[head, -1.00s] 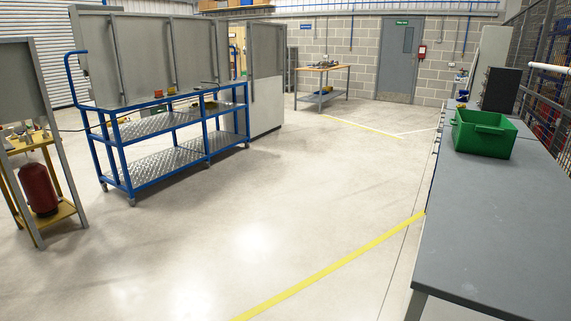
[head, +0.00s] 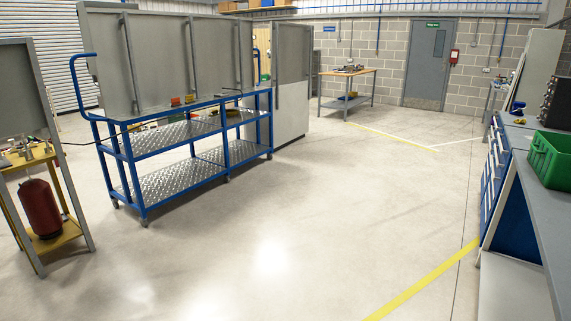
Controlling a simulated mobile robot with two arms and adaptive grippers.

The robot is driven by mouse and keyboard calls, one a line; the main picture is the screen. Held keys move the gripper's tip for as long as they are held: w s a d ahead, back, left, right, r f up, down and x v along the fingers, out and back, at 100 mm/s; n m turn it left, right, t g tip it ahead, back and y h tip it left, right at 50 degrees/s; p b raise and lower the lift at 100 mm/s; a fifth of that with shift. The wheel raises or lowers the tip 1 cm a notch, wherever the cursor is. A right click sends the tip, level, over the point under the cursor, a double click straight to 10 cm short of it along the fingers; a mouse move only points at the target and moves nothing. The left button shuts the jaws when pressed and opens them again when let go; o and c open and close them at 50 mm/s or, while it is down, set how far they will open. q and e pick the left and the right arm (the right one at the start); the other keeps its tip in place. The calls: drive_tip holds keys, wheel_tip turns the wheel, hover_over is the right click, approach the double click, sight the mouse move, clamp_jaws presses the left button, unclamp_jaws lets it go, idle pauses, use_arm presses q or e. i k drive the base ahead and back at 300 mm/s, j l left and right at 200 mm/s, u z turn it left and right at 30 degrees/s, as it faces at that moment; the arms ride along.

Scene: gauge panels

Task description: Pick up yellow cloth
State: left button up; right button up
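I cannot clearly make out a yellow cloth. A small yellow item (head: 190,98) lies on the top of the blue trolley (head: 185,155), beside a small red item (head: 176,102). They are too small to tell what they are. Neither of my grippers is in view.
A grey bench with blue drawers (head: 494,180) stands at the right, with a green crate (head: 552,160) on it. A stand with a red cylinder (head: 40,208) is at the left. A wooden-topped table (head: 347,72) is at the back. The middle floor is clear.

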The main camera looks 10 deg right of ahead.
sight(523, 121)
drive_tip(key=i+l+z, duration=0.15)
drive_tip(key=i+z, duration=0.3)
drive_tip(key=i+j+z, duration=0.1)
drive_tip(key=i+z, duration=0.35)
drive_tip(key=i, duration=0.25)
drive_tip(key=i+j+z, duration=0.25)
drive_tip(key=i+z, duration=0.45)
drive_tip(key=i, duration=2.15)
drive_tip(key=i+j+z, duration=0.2)
drive_tip(key=i+z, duration=0.15)
drive_tip(key=i, duration=0.4)
drive_tip(key=i+j+z, duration=0.3)
drive_tip(key=i+j, duration=0.15)
drive_tip(key=i, duration=0.25)
drive_tip(key=i+j+z, duration=0.35)
drive_tip(key=i+j, duration=0.2)
drive_tip(key=i, duration=0.1)
